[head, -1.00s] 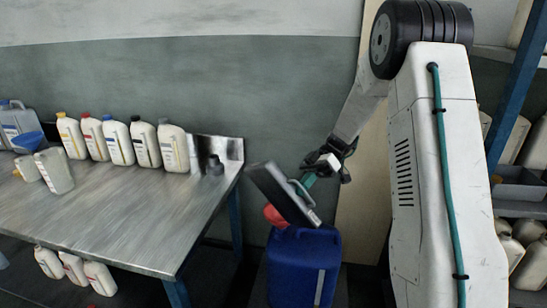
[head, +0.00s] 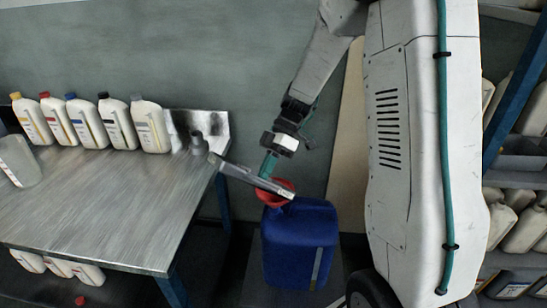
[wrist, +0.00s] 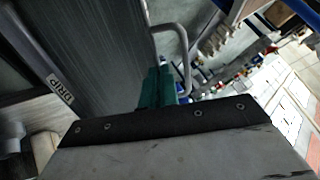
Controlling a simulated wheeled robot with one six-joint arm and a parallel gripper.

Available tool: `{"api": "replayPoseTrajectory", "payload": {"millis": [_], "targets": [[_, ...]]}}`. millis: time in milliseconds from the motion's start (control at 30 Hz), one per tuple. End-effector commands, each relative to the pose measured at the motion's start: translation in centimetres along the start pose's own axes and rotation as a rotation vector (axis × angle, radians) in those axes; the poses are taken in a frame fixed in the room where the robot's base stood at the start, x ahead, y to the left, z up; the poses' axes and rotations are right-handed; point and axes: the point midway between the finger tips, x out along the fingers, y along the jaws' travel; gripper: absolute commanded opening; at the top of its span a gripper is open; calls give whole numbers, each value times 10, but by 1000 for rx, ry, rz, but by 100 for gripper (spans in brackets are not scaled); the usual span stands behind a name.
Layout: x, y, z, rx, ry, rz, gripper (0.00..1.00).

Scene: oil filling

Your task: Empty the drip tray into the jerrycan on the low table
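The grey drip tray (head: 238,172) is in the air above the blue jerrycan (head: 290,245), seen nearly edge-on in the head view, its right end lower than its left. A red funnel (head: 272,199) stands at the jerrycan's top, just under the tray's lower end and partly hidden by it. My gripper (head: 268,165) has its teal fingers shut on the tray's handle. In the wrist view the fingers (wrist: 157,88) are at the metal handle (wrist: 182,45), and the tray (wrist: 105,50) bears a "DRIP" label. The tray's inside and any oil are not clearly visible.
A shelf with a blue post (head: 515,85) is at right.

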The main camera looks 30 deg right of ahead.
Motion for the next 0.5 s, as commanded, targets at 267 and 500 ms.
{"api": "replayPoseTrajectory", "payload": {"millis": [267, 500], "targets": [[46, 0, 0, -4, -203, 126, 0], [84, 5, 8, -5, -376, 239, 0]]}}
